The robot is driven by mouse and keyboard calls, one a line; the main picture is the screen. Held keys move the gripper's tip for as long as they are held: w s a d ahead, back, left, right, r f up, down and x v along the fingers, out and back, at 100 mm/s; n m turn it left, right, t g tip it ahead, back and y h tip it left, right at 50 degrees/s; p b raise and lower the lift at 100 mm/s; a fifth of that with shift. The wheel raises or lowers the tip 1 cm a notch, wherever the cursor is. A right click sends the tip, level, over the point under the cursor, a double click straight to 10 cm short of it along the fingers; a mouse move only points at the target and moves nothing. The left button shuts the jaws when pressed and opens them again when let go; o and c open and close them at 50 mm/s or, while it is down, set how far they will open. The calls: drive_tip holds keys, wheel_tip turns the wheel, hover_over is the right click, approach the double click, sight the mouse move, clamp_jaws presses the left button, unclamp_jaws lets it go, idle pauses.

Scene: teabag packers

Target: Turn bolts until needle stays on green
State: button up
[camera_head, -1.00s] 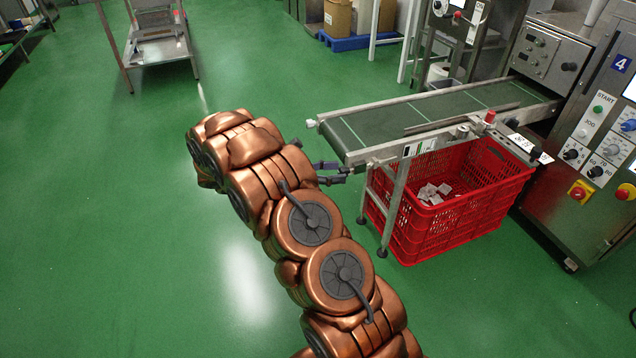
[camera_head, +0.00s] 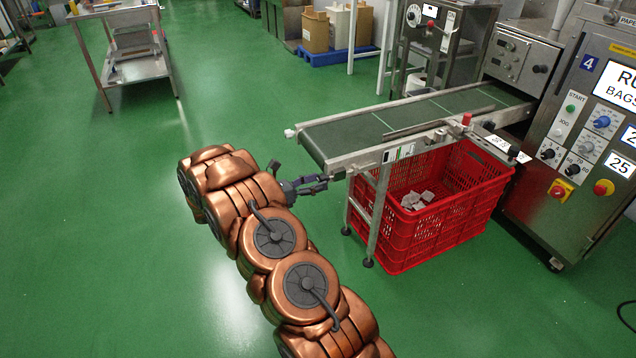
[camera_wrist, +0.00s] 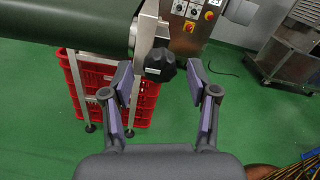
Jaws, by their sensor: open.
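A black lobed knob (camera_wrist: 160,65), which may be one of the bolts, sits on the near end of the conveyor frame in the wrist view. My gripper (camera_wrist: 159,75) is open, its two purple-lined fingers spread on either side of the knob's place in the picture; contact cannot be told. In the head view my gripper (camera_head: 328,184) is beside the near corner of the green conveyor belt (camera_head: 390,128). A small white plate with a green mark (camera_head: 397,154) is on the conveyor's side rail. A needle is too small to make out.
A red crate (camera_head: 480,222) with several white teabags stands under the conveyor. A steel machine (camera_head: 560,215) with dials and buttons is at the right. A steel cart (camera_head: 130,62) stands at the back left. The green floor on the left is clear.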

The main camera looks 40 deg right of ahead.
drive_tip(key=shift+s+d, duration=0.2)
drive_tip(key=shift+d, duration=0.3)
clamp_jaws()
